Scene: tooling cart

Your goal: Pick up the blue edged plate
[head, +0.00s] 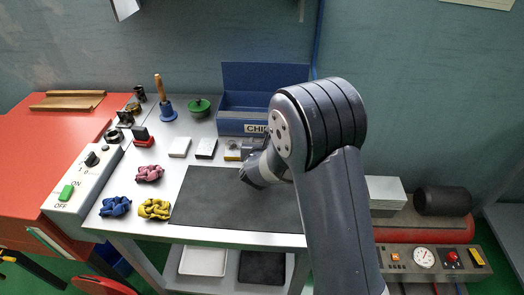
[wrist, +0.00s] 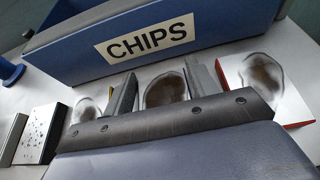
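My gripper (wrist: 160,88) is open, with one finger on each side of a pale plate (wrist: 152,76) that has a dark smudge on top. That plate stands in the row in front of the blue CHIPS bin. In the head view my arm covers the right end of the row, and a plate with a yellow edge (head: 232,152) shows just left of my gripper.
The blue CHIPS bin (wrist: 190,25) stands close behind the plates. A red edged plate (wrist: 268,75) is to the right, and a black edged plate (wrist: 40,132) is to the left. A dark mat (head: 215,205) lies in front, with knotted ropes (head: 153,209) beside it.

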